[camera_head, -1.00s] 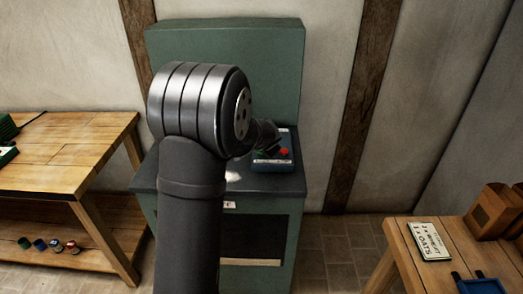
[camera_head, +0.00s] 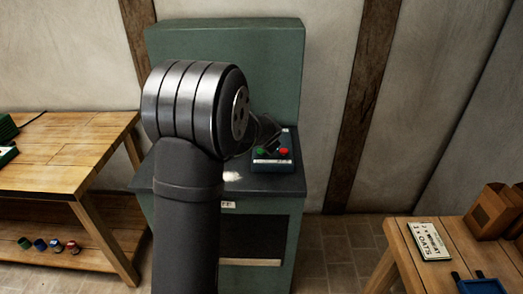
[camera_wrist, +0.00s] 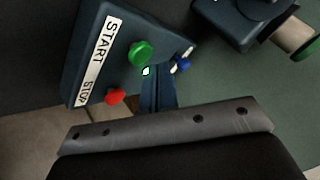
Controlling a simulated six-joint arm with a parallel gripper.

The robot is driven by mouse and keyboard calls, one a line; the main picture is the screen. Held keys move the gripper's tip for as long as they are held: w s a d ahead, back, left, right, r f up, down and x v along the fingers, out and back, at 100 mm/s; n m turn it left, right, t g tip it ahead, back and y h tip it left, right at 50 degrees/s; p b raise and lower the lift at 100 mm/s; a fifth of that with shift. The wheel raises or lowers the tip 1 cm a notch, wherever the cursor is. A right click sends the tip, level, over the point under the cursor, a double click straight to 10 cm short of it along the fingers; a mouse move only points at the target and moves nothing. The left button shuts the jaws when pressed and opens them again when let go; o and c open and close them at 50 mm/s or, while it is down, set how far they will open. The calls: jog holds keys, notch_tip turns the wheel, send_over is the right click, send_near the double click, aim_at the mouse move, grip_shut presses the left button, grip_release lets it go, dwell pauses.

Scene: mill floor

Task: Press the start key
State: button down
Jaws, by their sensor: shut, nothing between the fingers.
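The control box (camera_head: 272,168) is dark blue and sits on the green cabinet's dark top. It carries a green key (camera_head: 261,151) and a red key (camera_head: 283,149). In the wrist view, the box shows a white label (camera_wrist: 97,62) reading START beside the green key (camera_wrist: 140,53) and STOP beside the red key (camera_wrist: 115,96). A small bright whitish-green spot (camera_wrist: 146,71) lies between the keys. My gripper (camera_wrist: 157,72) is shut and empty near the green key; I cannot tell if they touch. In the head view my wrist hides much of it.
The green cabinet (camera_head: 220,50) has a tall back panel behind the box. A wooden bench (camera_head: 65,150) stands left.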

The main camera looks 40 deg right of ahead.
aim_at(260, 152)
jog(key=shift+r, duration=2.55)
jog(key=c, duration=1.6)
grip_release()
jog(key=shift+w+a+r, duration=0.1)
jog(key=shift+a, duration=0.05)
jog(key=o, duration=1.4)
jog(key=w+a+r+n+h, duration=0.1)
jog(key=a, duration=0.1)
jog(key=w+a+r+n+h, duration=0.1)
jog(key=a+r+n, duration=0.1)
jog(key=w+a+r+n+h, duration=0.1)
jog(key=a+r, duration=0.1)
jog(key=shift+a+n+t, duration=0.15)
jog(key=shift+n+t, duration=0.15)
jog(key=shift+t, duration=0.1)
jog(key=shift+o, duration=1)
jog(key=w+a+r+n+t, duration=0.2)
jog(key=w+a+r+n, duration=0.1)
jog(key=a, duration=0.3)
jog(key=shift+r+n+t+h, duration=0.3)
jog(key=shift+r+n+t, duration=0.1)
jog(key=shift+r+n, duration=0.1)
jog(key=x, duration=0.9)
jog(key=shift+w+d, duration=0.2)
jog(key=shift+w, duration=0.15)
jog(key=shift+s+f, duration=0.1)
